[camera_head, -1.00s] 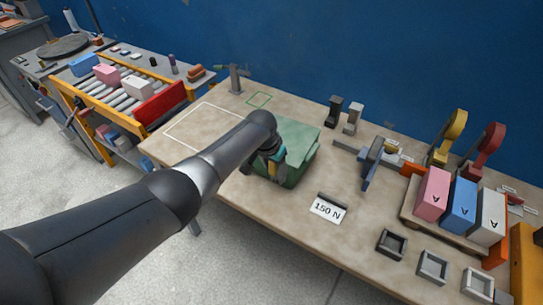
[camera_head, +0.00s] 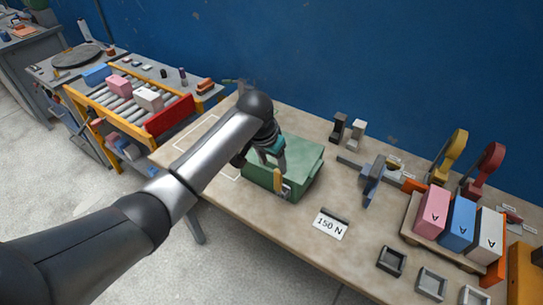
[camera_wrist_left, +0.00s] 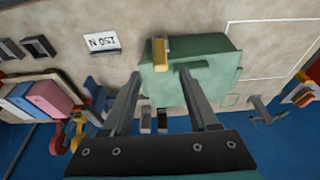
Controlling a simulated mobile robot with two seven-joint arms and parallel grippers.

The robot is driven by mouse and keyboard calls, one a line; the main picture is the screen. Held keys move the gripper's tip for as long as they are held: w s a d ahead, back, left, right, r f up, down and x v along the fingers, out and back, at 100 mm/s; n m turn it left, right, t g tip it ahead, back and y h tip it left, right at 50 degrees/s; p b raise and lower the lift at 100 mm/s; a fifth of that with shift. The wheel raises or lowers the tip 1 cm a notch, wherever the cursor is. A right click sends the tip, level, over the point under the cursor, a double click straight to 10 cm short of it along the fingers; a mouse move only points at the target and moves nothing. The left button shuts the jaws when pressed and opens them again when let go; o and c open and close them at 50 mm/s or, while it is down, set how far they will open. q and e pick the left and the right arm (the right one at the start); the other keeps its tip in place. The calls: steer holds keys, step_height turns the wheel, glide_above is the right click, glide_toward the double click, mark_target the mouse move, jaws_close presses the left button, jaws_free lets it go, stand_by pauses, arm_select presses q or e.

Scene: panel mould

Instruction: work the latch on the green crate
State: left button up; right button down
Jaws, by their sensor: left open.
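The green crate (camera_head: 307,165) sits shut on the table, and it also shows in the left wrist view (camera_wrist_left: 218,48). Its yellow latch (camera_head: 278,180) is on the front face, above a small metal piece; in the left wrist view the latch (camera_wrist_left: 161,52) stands out from the crate's edge. My left gripper (camera_head: 274,163) is above the crate, close to the latch. In the left wrist view, the left gripper (camera_wrist_left: 158,75) has its fingers wide apart with nothing held, and the latch lies just past the gap between the fingertips. Contact cannot be told. My right gripper is not in view.
A "150 N" card (camera_head: 329,224) lies right of the crate. A blue clamp-like fixture (camera_head: 372,178) stands farther right, near pink, blue and white blocks (camera_head: 459,222). Small dark and grey trays (camera_head: 391,261) lie at the front right. A roller rack (camera_head: 135,100) stands at the left.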

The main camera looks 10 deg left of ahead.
arm_select(q)
steer(key=shift+v, duration=0.85)
steer(key=shift+n, duration=0.7)
steer(key=s+f+b, duration=0.1)
steer(key=f, duration=0.5)
steer(key=s+a+f+b, duration=0.1)
steer(key=s+f+b, duration=0.1)
steer(key=f, duration=0.5)
steer(key=s+a+f+b, duration=0.1)
steer(key=s+f+b, duration=0.1)
steer(key=f, duration=0.4)
steer(key=shift+f, duration=0.35)
steer(key=s+a+f+g+y+b, duration=0.15)
steer(key=s+f+b, duration=0.25)
steer(key=s+f, duration=0.85)
steer(key=s+a+f+h+b, duration=0.1)
steer(key=s+a+f+b, duration=0.25)
steer(key=s+f, duration=0.95)
steer(key=s+f+b, duration=0.4)
steer(key=s+f, duration=0.7)
steer(key=s, duration=0.5)
steer(key=shift+s+f+g+y, duration=0.15)
steer(key=shift+s+g+y, duration=0.2)
